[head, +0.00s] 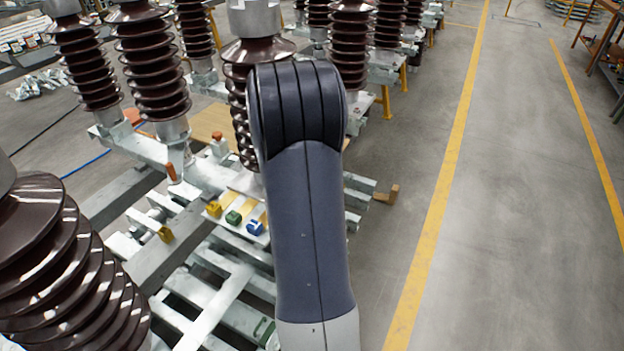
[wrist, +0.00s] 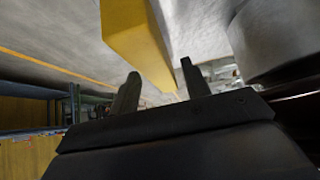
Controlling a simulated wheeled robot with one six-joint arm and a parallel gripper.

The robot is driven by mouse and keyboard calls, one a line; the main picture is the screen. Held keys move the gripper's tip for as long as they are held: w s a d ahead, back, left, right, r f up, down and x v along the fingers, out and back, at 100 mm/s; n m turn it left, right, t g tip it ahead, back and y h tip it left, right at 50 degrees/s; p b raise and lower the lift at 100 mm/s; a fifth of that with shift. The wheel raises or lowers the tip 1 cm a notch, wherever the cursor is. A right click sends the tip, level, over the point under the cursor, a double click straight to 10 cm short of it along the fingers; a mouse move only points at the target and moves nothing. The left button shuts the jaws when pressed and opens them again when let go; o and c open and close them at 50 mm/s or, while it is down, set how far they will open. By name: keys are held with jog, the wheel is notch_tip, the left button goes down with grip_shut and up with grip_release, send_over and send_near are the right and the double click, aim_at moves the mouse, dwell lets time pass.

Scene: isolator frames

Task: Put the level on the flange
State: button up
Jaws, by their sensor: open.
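A yellow bar (wrist: 138,45), which may be the level, runs down from the top of the wrist view towards the gap between my fingertips. My gripper (wrist: 158,84) is open, with one dark finger on each side of the bar's far end. I cannot tell whether either finger touches it. A round grey metal part (wrist: 275,42), possibly the flange, stands at the upper right of the wrist view. In the head view my arm hides my gripper, and I cannot make out the level there. A grey metal cap (head: 254,20) tops the insulator behind my arm.
Brown ribbed insulators (head: 150,65) stand in rows on galvanised frames at the left and back. Yellow (head: 214,209), green (head: 233,217) and blue (head: 255,227) small blocks sit on a frame. The grey floor (head: 500,200) with yellow lines is clear at the right.

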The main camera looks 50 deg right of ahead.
jog(key=v, duration=1.2)
jog(key=shift+b, duration=0.3)
